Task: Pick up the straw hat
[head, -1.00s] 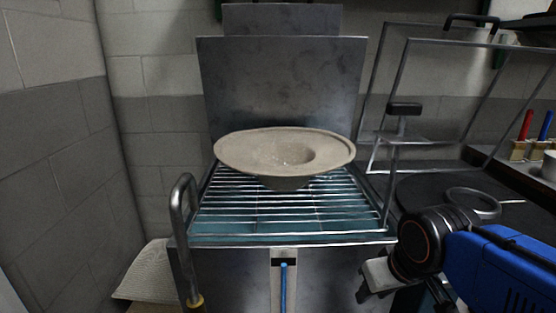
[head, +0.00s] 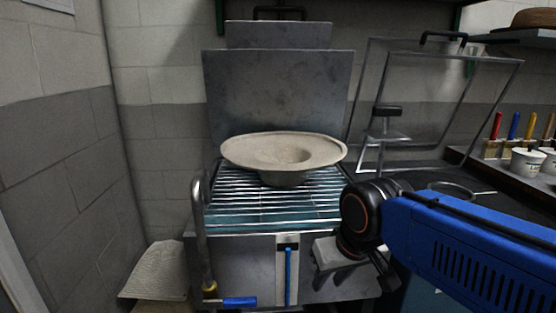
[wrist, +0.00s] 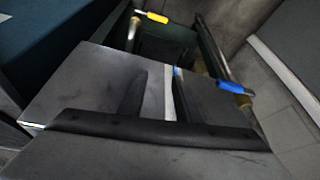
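A pale, woven straw-like piece (head: 158,268), possibly the straw hat, lies at the lower left in the head view, beside the metal press. Its full shape is hard to tell. A beige, hat-shaped form (head: 283,150) with a wide brim rests crown-down on the wire grill of the press. My gripper is low in front of the press's right side in the head view. In the wrist view its two dark fingers (wrist: 158,78) are apart with nothing between them. The woven piece is not clearly visible in the wrist view.
The press (head: 278,95) has a wire grill (head: 270,208), and a lever with a blue grip (head: 240,302) stands at its left front. A wire frame (head: 440,100) and a shelf with brushes and cups (head: 527,162) are at right. A block wall (head: 60,150) closes the left.

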